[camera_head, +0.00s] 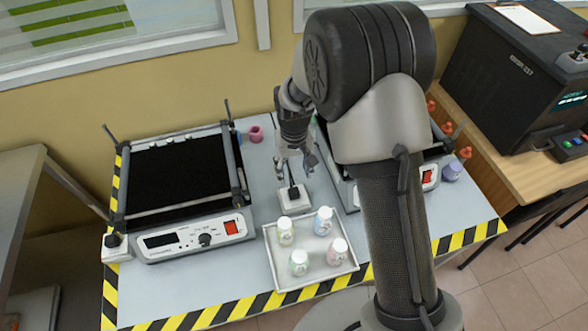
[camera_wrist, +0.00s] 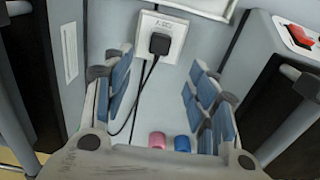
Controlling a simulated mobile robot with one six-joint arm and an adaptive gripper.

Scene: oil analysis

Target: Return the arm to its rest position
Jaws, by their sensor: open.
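My gripper (camera_head: 296,163) is open and empty. It hangs above the table (camera_head: 188,277) between the two heating devices, behind a white socket box with a black plug. In the wrist view the fingers of my gripper (camera_wrist: 160,95) are spread wide, with the socket box (camera_wrist: 160,38) and its black plug (camera_wrist: 159,43) beyond them. The box also shows in the head view (camera_head: 292,200). My arm reaches across the middle of the head view and hides much of the right device.
A tray (camera_head: 275,272) with several white bottles sits at the table's front. The left device (camera_head: 190,238) is on the left. A pink cup (camera_head: 256,134) stands at the back; pink (camera_wrist: 157,140) and blue (camera_wrist: 182,143) pieces show between the fingers. A black machine (camera_head: 507,75) is at right.

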